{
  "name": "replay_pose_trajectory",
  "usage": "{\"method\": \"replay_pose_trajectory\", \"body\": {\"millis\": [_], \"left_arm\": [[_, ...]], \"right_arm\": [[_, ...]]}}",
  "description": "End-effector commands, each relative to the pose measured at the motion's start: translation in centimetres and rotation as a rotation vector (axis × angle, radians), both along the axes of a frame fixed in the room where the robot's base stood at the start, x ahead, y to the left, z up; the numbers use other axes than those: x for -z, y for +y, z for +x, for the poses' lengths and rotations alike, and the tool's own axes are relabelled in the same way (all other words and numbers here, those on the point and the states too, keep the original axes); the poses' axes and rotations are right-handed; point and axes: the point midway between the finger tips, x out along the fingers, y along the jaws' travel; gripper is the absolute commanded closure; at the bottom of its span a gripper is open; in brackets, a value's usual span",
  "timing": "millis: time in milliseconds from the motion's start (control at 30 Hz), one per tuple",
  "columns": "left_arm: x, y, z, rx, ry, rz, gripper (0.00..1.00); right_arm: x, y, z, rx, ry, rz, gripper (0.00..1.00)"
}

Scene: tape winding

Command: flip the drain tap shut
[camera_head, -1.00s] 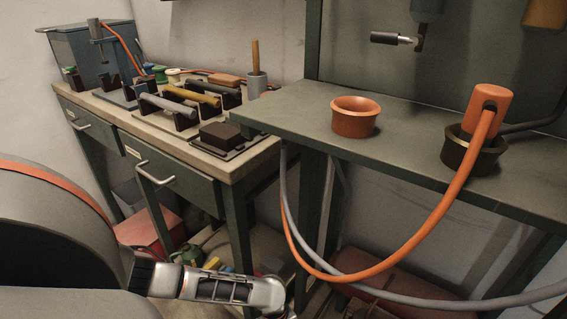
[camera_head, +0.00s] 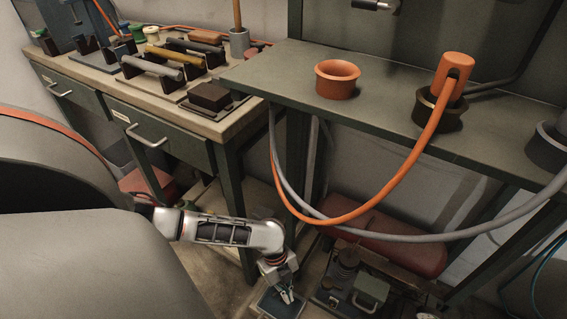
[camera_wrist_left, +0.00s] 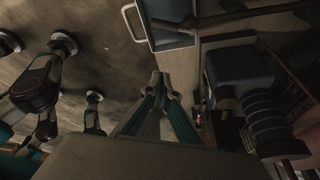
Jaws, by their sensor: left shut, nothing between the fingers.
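My left gripper (camera_head: 289,297) hangs low near the floor, pointing down, with its fingers together and nothing between them. In the left wrist view its two fingertips (camera_wrist_left: 167,88) meet near the middle. A dark machine (camera_head: 350,285) with a ribbed cylinder stands on the floor just right of the gripper. In the left wrist view a blue-grey body and ribbed cylinder (camera_wrist_left: 262,118) are right of the fingers, apart from them. I cannot make out the drain tap for certain in either view. My right gripper is not in view.
A blue tray (camera_head: 268,306) lies under the left gripper. A workbench (camera_head: 215,125) with drawers stands at the left. A green table (camera_head: 285,75) bears an orange pot (camera_head: 337,80); an orange hose (camera_head: 375,198) and a grey hose hang below it. A red box lies beneath.

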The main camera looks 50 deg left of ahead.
Motion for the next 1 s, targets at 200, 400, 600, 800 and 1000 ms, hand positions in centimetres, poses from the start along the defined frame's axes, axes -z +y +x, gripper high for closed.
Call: {"method": "replay_pose_trajectory", "body": {"millis": [200, 400, 600, 800, 1000], "left_arm": [[-3.9, 1.3, 0.4, 0.001, -0.006, 0.000, 1.00], [-4.9, 1.7, 0.1, 0.000, 0.001, -0.001, 1.00], [-4.9, 1.8, -0.1, 0.001, 0.005, -0.001, 1.00], [-4.9, 1.7, -0.1, 0.000, 0.002, -0.002, 1.00], [-6.2, -0.5, -0.6, -0.025, -0.043, -0.005, 1.00]], "right_arm": [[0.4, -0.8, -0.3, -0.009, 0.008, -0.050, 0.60], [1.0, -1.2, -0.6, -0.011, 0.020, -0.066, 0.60], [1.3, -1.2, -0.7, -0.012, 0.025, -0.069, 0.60], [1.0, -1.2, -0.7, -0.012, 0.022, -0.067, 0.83], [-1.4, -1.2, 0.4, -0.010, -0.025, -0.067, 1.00]]}}
